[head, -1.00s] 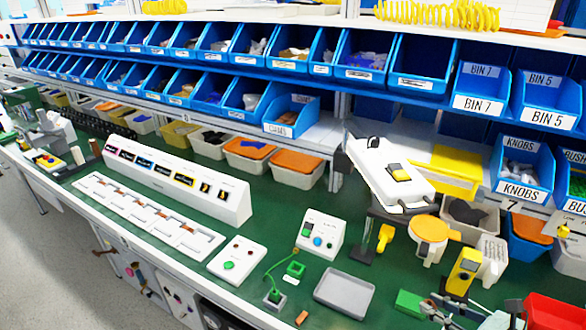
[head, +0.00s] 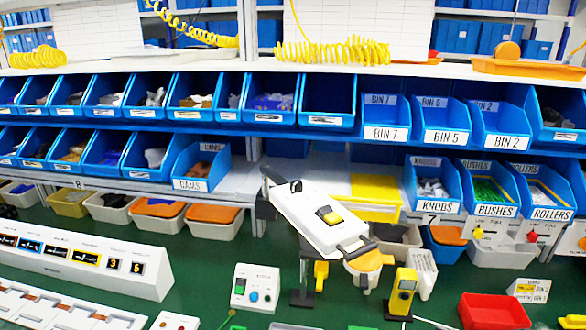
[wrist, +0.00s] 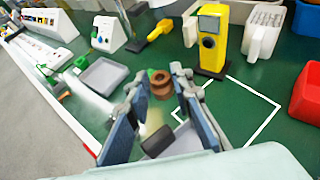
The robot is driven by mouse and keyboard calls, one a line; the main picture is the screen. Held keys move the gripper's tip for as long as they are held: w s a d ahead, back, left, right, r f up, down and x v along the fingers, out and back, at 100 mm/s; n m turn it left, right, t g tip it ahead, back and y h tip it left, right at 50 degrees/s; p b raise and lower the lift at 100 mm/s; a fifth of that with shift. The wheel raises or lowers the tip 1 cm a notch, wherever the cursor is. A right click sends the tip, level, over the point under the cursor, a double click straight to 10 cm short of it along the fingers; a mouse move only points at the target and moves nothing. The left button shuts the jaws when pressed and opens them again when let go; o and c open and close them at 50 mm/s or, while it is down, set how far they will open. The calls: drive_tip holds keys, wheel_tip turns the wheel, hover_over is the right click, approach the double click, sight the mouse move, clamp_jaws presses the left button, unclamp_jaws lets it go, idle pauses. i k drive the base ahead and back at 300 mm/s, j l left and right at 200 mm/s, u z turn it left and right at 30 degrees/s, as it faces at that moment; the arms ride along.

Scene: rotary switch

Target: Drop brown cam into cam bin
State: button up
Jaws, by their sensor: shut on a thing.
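The brown cam (wrist: 160,83) is a round, stepped piece with a dark hole. In the wrist view it sits between the tips of my gripper (wrist: 159,76), whose two blue-padded fingers are shut on it. Green bench top shows beyond it. My gripper and the held cam cannot be made out in the head view, and the bin is not in the wrist view.
A yellow meter (head: 402,292) and a red tray (head: 494,312) are at the front right. Knobs bin (head: 433,190) and others line the right shelf. A grey tray (wrist: 102,75) lies on the bench.

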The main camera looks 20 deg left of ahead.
sight(203, 165)
drive_tip(key=k+j+z, duration=0.2)
drive_tip(key=j, duration=0.2)
drive_tip(key=j+z, duration=0.15)
drive_tip(key=j, duration=0.3)
drive_tip(key=k+j+z, duration=0.2)
drive_tip(key=j, duration=0.2)
drive_tip(key=k+j, duration=0.15)
drive_tip(key=j, duration=0.25)
drive_tip(key=k+j, duration=0.2)
drive_tip(key=j, duration=0.25)
drive_tip(key=k+j+z, duration=0.1)
drive_tip(key=j, duration=0.3)
drive_tip(key=k+j, duration=0.25)
drive_tip(key=j, duration=0.15)
drive_tip(key=k+j, duration=0.2)
drive_tip(key=j, duration=0.2)
drive_tip(key=k+j, duration=0.15)
drive_tip(key=j, duration=0.25)
drive_tip(key=z, duration=0.05)
